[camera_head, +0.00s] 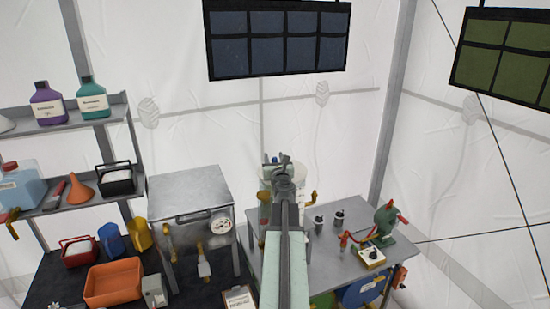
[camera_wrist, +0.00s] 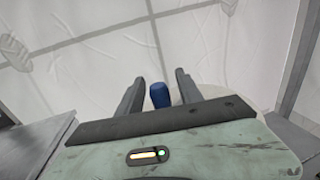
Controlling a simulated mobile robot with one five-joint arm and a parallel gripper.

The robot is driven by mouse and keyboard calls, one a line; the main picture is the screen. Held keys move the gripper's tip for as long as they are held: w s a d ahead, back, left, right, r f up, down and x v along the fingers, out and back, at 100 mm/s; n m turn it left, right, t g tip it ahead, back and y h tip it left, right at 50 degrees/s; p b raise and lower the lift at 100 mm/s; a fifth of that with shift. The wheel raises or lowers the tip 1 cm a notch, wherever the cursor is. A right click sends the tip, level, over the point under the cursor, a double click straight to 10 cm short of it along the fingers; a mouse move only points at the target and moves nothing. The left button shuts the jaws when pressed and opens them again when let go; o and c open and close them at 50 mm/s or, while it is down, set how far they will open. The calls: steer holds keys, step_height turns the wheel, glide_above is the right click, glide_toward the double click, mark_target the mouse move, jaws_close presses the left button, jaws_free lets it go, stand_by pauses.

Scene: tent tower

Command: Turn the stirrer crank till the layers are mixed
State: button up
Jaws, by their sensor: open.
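A pale, rounded stirrer vessel (camera_head: 266,173) stands on the grey table, largely hidden behind my arm. Its layers cannot be made out. My gripper (camera_head: 284,160) is in front of the vessel's top in the head view. In the wrist view my gripper (camera_wrist: 160,77) is open, with its two dark fingers apart. A blue knob (camera_wrist: 160,95), which looks like the crank's handle, shows between the fingers with a gap on both sides. The rest of the crank is hidden. Part of a pale round surface (camera_wrist: 212,91) shows beyond the right finger.
The grey table (camera_head: 325,262) also bears two dark cups (camera_head: 328,220) and a green device with red handles (camera_head: 384,222). A metal cabinet (camera_head: 188,188) stands left of the vessel. Shelves (camera_head: 105,160) with bottles stand farther left. Dark panels (camera_head: 277,40) hang above.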

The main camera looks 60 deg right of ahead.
steer(key=shift+w+d, duration=0.35)
jaws_close()
steer(key=shift+s+d, duration=0.1)
steer(key=shift+s, duration=0.05)
steer(key=shift+s+a+n+t+y, duration=0.2)
steer(key=shift+s+n+t+y, duration=0.05)
steer(key=shift+n+t+y, duration=0.5)
steer(key=n+t+y, duration=0.1)
steer(key=y, duration=0.1)
steer(key=s+n+t+y, duration=0.1)
steer(key=n+t+y, duration=0.1)
steer(key=shift+y, duration=0.25)
steer(key=n+t+y, duration=0.1)
steer(key=n+y, duration=0.1)
steer(key=y, duration=0.1)
steer(key=s+n+y, duration=0.1)
steer(key=n+y, duration=0.2)
steer(key=y, duration=0.1)
steer(key=shift+s+a+t, duration=0.1)
steer(key=shift+s+t, duration=0.1)
steer(key=shift+t, duration=0.15)
steer(key=shift+s+a+n+y, duration=0.1)
steer(key=shift+s+n+y, duration=0.1)
steer(key=shift+n+y, duration=0.8)
steer(key=shift+s+y, duration=0.1)
steer(key=shift+y, duration=0.5)
